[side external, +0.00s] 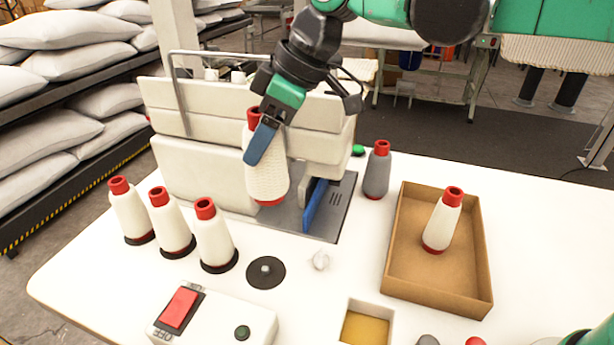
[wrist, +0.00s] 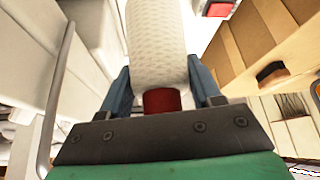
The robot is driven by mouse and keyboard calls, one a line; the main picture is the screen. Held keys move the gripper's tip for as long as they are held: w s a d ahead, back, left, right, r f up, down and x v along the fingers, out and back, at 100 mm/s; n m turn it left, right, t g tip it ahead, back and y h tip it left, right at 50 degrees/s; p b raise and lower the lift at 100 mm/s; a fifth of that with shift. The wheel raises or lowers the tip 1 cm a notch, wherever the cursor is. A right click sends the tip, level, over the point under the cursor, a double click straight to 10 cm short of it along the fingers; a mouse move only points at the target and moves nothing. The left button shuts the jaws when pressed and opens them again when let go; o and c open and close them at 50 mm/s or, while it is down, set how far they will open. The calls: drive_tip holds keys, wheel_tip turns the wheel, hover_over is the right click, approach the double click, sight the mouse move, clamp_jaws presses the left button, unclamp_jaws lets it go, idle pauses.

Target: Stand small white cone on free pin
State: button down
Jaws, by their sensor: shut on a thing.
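My gripper (side external: 264,138) is shut on a white cone (side external: 268,178) with a netted surface and red ends. It holds the cone near its red top, in the air in front of the sewing machine, close to upright. In the wrist view the cone (wrist: 158,40) sits between my blue fingers (wrist: 160,85), its red end (wrist: 160,101) towards the palm. Another white cone (side external: 441,222) stands in the cardboard box.
Three white cones (side external: 130,212) (side external: 171,222) (side external: 213,240) stand on black bases left of the free pin. A grey cone (side external: 377,173) stands by the box (side external: 400,255). A switch box (side external: 215,322) and a small tray (side external: 367,327) lie in front. A small whitish item (side external: 320,260) lies beside the pin.

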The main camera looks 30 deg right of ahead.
sight(254, 194)
drive_tip(key=f+m, duration=0.1)
drive_tip(key=f, duration=0.1)
drive_tip(key=s+a+f+m+t, duration=0.1)
drive_tip(key=f, duration=0.1)
drive_tip(key=a+f+m+h, duration=0.1)
drive_tip(key=f, duration=0.2)
drive_tip(key=shift+s+a, duration=0.1)
drive_tip(key=shift+s, duration=0.05)
drive_tip(key=shift+t, duration=0.3)
drive_tip(key=shift+f, duration=2.15)
drive_tip(key=shift+f, duration=0.6)
drive_tip(key=shift+f, duration=0.6)
drive_tip(key=shift+f, duration=0.15)
drive_tip(key=shift+c, duration=0.5)
unclamp_jaws()
